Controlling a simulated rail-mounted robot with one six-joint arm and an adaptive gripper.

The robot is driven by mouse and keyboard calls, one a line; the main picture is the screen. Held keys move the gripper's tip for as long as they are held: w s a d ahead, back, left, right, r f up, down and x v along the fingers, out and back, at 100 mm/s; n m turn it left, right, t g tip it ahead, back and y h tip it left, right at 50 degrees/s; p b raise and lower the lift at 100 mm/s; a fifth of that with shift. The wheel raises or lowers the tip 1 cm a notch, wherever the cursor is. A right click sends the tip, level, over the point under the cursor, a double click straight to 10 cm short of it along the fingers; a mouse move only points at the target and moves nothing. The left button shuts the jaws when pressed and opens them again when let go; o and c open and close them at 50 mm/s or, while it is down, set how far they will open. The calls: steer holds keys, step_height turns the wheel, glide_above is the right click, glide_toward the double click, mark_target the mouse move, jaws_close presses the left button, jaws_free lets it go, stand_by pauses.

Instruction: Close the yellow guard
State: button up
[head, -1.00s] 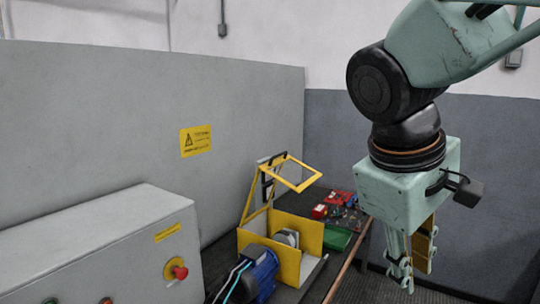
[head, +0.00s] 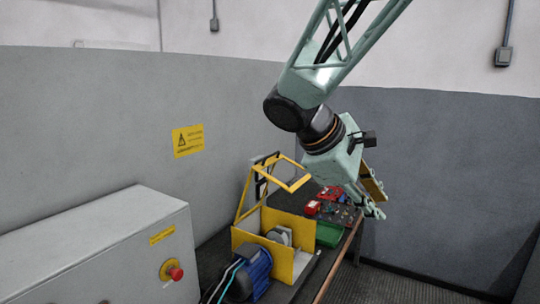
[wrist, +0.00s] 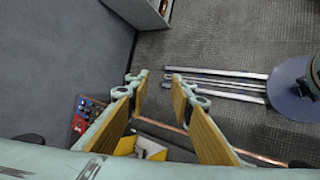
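The yellow guard (head: 295,183) is a hinged frame at the top of a yellow box housing (head: 245,238) on the bench in the head view. It stands raised, tilted open above the housing. A blue motor (head: 250,270) sits in front of the housing. My gripper (head: 377,203) is to the right of the guard, apart from it, over the bench's right side. In the wrist view my gripper (wrist: 158,78) has its two fingers spread with nothing between them. A bit of yellow (wrist: 155,152) shows low between the fingers, partly hidden.
A grey cabinet with a red emergency button (head: 175,272) stands at the left front. Metal rods (wrist: 225,84) lie on the floor.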

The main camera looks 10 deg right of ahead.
steer(key=w+a+r+n+t+h+p, duration=0.1)
steer(key=w+r+n+t+h+p, duration=0.2)
steer(key=w, duration=1.1)
steer(key=n+t+p, duration=0.6)
steer(key=n+t, duration=0.3)
steer(key=n, duration=0.5)
glide_toward(271, 156)
steer(key=s+a, duration=0.2)
steer(key=a, duration=0.1)
steer(key=shift+w+d, duration=0.1)
steer(key=shift+d, duration=0.05)
steer(key=shift+p+x, duration=1)
steer(key=shift+x, duration=5.85)
steer(key=shift+d, duration=0.15)
steer(key=shift+c, duration=0.4)
jaws_close()
